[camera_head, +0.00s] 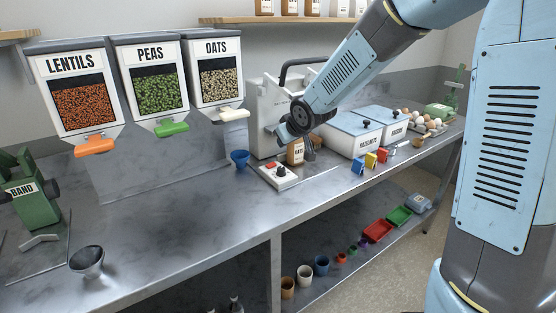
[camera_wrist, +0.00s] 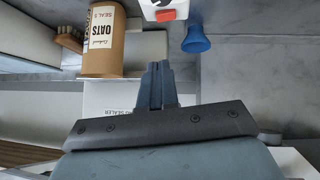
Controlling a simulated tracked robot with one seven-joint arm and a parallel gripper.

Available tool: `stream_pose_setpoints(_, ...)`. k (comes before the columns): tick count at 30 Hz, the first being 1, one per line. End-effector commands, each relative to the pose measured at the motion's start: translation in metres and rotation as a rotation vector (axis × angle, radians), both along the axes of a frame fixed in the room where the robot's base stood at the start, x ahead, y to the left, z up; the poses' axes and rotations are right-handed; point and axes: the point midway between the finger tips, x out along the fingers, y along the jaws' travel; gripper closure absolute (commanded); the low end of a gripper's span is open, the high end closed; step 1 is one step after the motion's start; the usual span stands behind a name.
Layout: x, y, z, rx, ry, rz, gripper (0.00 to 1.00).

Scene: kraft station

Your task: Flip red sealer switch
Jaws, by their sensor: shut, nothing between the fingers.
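The red switch (camera_head: 270,165) sits on a small white control box (camera_head: 286,184) with a dark knob, near the front edge of the steel bench. In the wrist view the red switch (camera_wrist: 172,14) shows at the top edge, with only part of its box in frame. My gripper (camera_head: 310,155) is shut and empty, behind and to the right of the box, apart from the switch. Its closed fingers (camera_wrist: 158,68) point toward the box in the wrist view.
A brown oats pouch (camera_head: 295,154) stands close beside my gripper and also shows in the wrist view (camera_wrist: 103,45). A blue funnel-like cup (camera_head: 240,158) is left of the box. Coloured blocks (camera_head: 370,160) and white bins (camera_head: 350,135) lie right.

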Motion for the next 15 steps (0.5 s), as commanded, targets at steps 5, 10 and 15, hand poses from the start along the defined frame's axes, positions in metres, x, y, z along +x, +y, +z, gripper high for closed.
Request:
stream_pose_setpoints(5, 0.005, 0.004, -0.006, 0.000, 0.001, 0.002, 1.00)
stream_pose_setpoints(10, 0.010, 0.006, -0.011, 0.001, 0.002, 0.002, 1.00)
stream_pose_setpoints(15, 0.015, 0.009, -0.018, 0.000, 0.001, 0.002, 1.00)
